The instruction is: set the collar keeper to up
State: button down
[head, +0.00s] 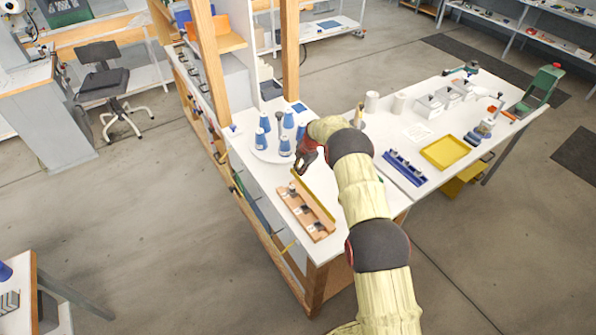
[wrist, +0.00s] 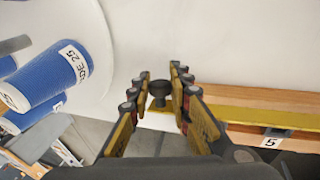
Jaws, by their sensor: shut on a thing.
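My gripper (head: 303,164) is over the far end of a wooden rack (head: 318,230) on the white bench. In the wrist view my two fingers (wrist: 160,88) are shut on a small dark round knob (wrist: 159,90), one finger on each side. The knob is at the end of a yellow strip (wrist: 235,113) that runs along the wooden rack. My fingers hide the knob in the head view.
Blue cones (head: 285,146) stand on a round white plate close left of my gripper; one labelled blue cone (wrist: 58,80) is near the fingers. A blue rack (head: 404,168) and yellow tray (head: 444,153) lie to the right.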

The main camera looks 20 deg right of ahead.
jog(key=c, duration=1.6)
grip_release()
jog(key=shift+c, duration=0.2)
jog(key=v, duration=1.1)
jog(key=shift+d+r, duration=0.15)
jog(key=shift+r, duration=0.25)
